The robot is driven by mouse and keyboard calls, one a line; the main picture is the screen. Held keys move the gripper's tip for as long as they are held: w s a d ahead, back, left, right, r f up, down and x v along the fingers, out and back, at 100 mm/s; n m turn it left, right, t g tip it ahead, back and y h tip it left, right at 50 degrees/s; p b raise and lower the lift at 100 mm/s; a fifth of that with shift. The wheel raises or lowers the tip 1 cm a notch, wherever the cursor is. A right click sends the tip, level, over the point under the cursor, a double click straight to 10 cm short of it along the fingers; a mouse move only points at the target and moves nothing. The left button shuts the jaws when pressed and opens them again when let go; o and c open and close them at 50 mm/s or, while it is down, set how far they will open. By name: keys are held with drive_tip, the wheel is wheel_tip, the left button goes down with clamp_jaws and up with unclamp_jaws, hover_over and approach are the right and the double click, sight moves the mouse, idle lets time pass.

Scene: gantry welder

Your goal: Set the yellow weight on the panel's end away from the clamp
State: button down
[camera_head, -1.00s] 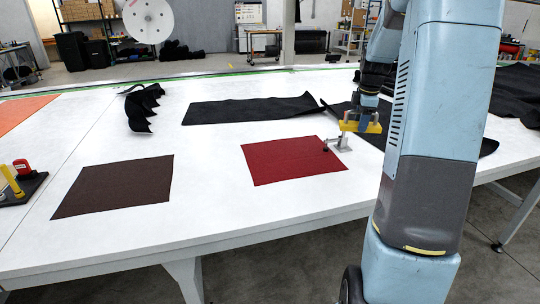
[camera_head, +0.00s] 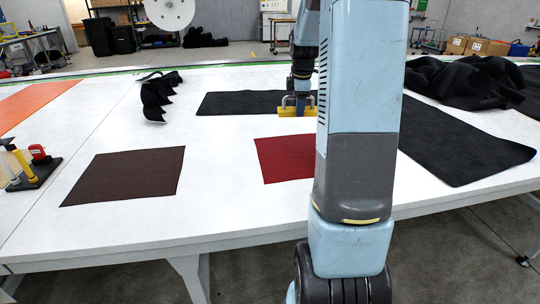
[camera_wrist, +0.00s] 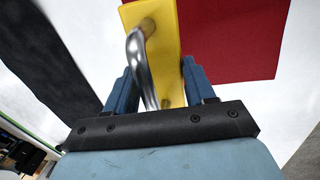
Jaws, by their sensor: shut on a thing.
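My gripper (camera_head: 298,92) is shut on the metal handle of the yellow weight (camera_head: 297,112). The wrist view shows the bent steel handle (camera_wrist: 142,70) between my fingers and the yellow block (camera_wrist: 168,55) beyond. The red panel (camera_head: 283,160) lies flat on the white table, its right part hidden behind my arm. In the head view the weight appears beyond the panel's far edge; its height above the table is unclear. In the wrist view the block overlaps the left part of the red panel (camera_wrist: 235,45). The clamp is hidden now.
A brown panel (camera_head: 125,175) lies to the left, with a black-based fixture (camera_head: 35,172) at the table's left edge. Black cloth (camera_head: 240,103) lies behind the red panel, and more cloth (camera_head: 470,85) is heaped at right. White table is bare between the two panels.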

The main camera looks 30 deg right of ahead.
drive_tip(key=shift+w+a+r, duration=0.1)
drive_tip(key=shift+w+a, duration=0.05)
drive_tip(key=shift+w, duration=0.1)
drive_tip(key=shift+a, duration=0.25)
